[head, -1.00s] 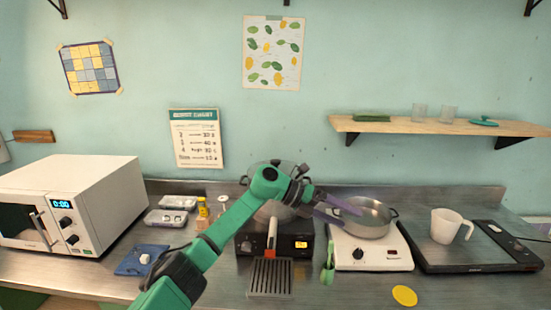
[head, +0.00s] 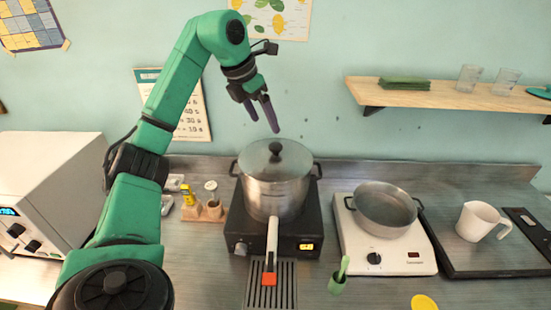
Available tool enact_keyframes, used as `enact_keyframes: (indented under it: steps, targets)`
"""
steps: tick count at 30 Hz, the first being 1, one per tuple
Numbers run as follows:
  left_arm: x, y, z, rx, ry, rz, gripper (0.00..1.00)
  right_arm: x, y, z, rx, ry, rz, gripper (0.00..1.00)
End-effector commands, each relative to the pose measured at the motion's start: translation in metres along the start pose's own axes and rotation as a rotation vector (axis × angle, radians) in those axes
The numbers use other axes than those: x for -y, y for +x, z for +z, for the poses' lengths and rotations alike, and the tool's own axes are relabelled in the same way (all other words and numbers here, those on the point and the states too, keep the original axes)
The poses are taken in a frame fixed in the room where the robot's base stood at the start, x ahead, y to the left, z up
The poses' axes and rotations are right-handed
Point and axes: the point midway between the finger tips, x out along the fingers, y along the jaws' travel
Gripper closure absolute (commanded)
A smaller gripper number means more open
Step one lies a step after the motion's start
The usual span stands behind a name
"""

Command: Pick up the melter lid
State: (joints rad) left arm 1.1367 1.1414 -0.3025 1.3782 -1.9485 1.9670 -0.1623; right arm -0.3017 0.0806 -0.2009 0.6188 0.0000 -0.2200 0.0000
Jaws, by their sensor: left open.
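The melter (head: 276,200) is a steel pot on a black heating base (head: 238,230), with a pale handle ending in a red tip at its front. Its lid (head: 262,158) lies on top, with a dark round knob (head: 275,147) in the middle. My left gripper (head: 264,117) is above the lid, its two purple fingers pointing down and apart with nothing between them. It is clear of the knob. My right gripper is not in view.
A steel pan (head: 386,212) sits on a white hot plate (head: 418,256) to the right. A white jug (head: 481,221) stands further right. A microwave (head: 45,180) is at the left, beside my arm. A wooden shelf (head: 450,97) juts from the wall.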

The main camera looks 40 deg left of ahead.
Motion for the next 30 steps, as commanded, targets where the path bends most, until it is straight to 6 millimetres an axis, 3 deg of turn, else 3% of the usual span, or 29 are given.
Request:
enact_keyframes:
  steps: [1,5,15,22,23,27,29,30]
  targets:
    - [0.000,0.014,-0.001,-0.007,0.000,-0.001,0.14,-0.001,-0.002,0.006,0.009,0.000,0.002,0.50]
    - [0.000,0.036,0.000,-0.003,-0.001,-0.002,0.14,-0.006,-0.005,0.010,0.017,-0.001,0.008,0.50]
    - [0.000,0.087,0.003,-0.002,-0.002,-0.004,0.14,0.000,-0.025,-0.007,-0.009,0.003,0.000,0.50]
    - [-0.001,0.094,0.002,0.001,-0.002,-0.002,0.14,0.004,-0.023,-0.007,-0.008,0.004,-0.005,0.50]
    - [-0.001,0.094,0.002,0.001,-0.002,-0.002,0.18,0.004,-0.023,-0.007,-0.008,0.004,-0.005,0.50]
    - [-0.001,0.093,0.002,0.001,-0.002,-0.002,0.72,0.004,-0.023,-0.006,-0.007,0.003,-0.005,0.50]
    - [-0.001,0.093,0.002,0.001,-0.002,-0.002,0.95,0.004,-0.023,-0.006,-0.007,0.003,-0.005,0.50]
    - [-0.001,0.093,0.002,0.001,-0.002,-0.002,1.00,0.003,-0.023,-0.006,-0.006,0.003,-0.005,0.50]
